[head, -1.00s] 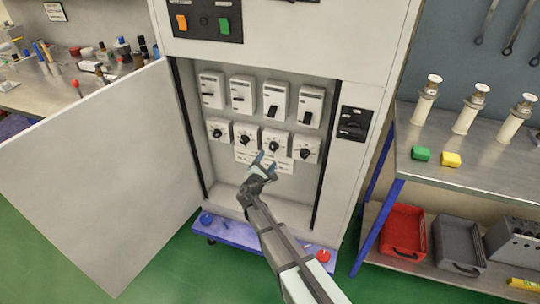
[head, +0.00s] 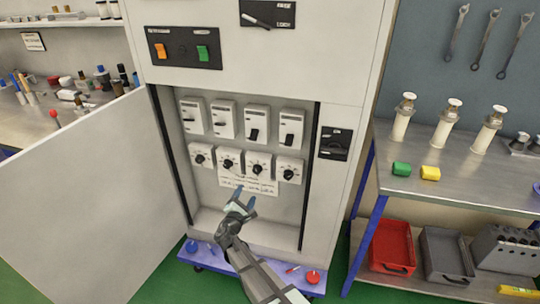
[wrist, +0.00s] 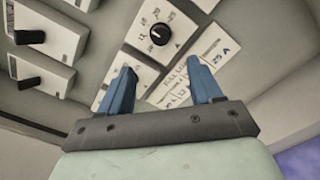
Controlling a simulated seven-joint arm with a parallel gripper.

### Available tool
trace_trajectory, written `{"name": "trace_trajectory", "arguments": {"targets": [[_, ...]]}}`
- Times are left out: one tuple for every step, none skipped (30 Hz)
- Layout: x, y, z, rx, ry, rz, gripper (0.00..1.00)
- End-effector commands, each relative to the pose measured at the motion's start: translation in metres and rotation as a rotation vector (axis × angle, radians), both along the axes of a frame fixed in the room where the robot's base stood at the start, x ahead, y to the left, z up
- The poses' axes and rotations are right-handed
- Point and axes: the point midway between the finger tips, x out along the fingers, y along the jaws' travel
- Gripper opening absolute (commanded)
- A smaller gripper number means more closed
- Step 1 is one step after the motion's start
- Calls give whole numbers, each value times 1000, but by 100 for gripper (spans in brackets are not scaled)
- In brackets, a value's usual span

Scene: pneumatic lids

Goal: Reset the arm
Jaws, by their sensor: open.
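My gripper (head: 245,197) is in front of the lower part of the open cabinet (head: 235,225), below the row of dial switches. In the wrist view its two blue fingers (wrist: 160,87) stand apart with nothing between them. A white label sheet (head: 258,187) is on the cabinet's back panel just behind the fingertips. A white dial switch (wrist: 160,33) with a black knob shows beyond the fingers in the wrist view. In the head view, several dial switches (head: 258,166) sit in a row, with several lever switches (head: 257,124) above them.
The cabinet door (head: 90,205) stands open on the left. A red bin (head: 391,247) and a grey bin (head: 446,252) are below. A blue ledge (head: 225,263) runs under the cabinet.

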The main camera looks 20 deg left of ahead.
Motion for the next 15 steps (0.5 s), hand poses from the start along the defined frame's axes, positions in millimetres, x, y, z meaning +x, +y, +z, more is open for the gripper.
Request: {"name": "trace_trajectory", "arguments": {"targets": [[0, 0, 0, 0, 0, 0, 64], [0, 0, 0, 2, 0, 0, 64], [0, 0, 0, 6, 0, 0, 64], [0, 0, 0, 13, 0, 0, 64], [0, -1, 0, 20, -1, -3, 64], [0, -3, 2, 35, -8, -12, 64], [0, -6, 2, 54, -10, -27, 64], [0, -8, 0, 71, -4, -40, 64], [0, -12, -2, 96, 8, -59, 64], [0, -15, -4, 116, 17, -75, 64], [-1, -18, -7, 137, 29, -91, 64], [-2, -23, -11, 168, 47, -116, 64], [-3, -27, -14, 193, 62, -137, 64], [-5, -31, -18, 220, 78, -160, 64], [-7, -37, -24, 257, 103, -191, 64]]}}
